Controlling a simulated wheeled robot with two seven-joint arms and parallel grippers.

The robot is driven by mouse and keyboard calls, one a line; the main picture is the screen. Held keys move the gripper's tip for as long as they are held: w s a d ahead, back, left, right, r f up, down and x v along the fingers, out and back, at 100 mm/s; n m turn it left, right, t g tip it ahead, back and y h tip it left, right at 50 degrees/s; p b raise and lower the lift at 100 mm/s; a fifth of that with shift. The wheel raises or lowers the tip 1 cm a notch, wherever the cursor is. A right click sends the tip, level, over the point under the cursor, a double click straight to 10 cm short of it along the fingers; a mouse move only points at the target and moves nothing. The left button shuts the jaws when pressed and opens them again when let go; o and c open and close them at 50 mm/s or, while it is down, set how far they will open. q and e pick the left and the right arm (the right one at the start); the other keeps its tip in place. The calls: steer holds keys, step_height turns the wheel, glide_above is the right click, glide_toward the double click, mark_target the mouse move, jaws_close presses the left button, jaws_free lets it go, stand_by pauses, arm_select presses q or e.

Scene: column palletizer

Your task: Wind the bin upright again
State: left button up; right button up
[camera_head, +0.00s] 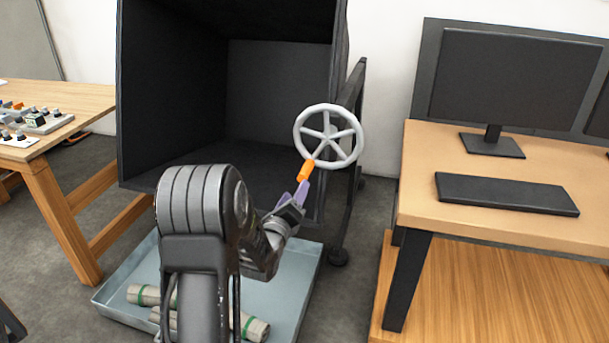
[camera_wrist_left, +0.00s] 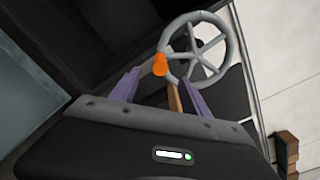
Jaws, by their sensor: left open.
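The black bin (camera_head: 280,95) is tipped with its open mouth facing me, and its inside looks empty. A grey spoked handwheel (camera_head: 343,118) is at the bin's right side, with an orange handle (camera_head: 305,171) at its lower left. My left gripper (camera_head: 303,188) is just below the handle, pointing up at it. In the left wrist view the open purple fingers (camera_wrist_left: 158,88) stand either side of the orange handle (camera_wrist_left: 160,65), which lies at or just beyond their tips. I cannot tell whether they touch it. The right gripper is not in view.
A grey tray (camera_head: 300,285) with rolled bundles (camera_head: 150,295) lies on the floor below the bin. A wooden desk (camera_head: 430,205) with a monitor (camera_head: 515,80) and keyboard (camera_head: 505,193) stands to the right. A wooden table (camera_head: 80,100) with small parts stands at the left.

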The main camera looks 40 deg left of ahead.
mark_target(305, 173)
arm_select(q)
steer(key=b+x, duration=0.2)
steer(key=x, duration=0.7)
steer(key=shift+w+a+f+b, duration=0.15)
steer(key=shift+w+b, duration=0.15)
steer(key=shift+b, duration=0.05)
steer(key=shift+w+a, duration=0.15)
steer(key=shift+w, duration=0.35)
steer(key=shift+c, duration=0.5)
jaws_close()
stand_by(0.7)
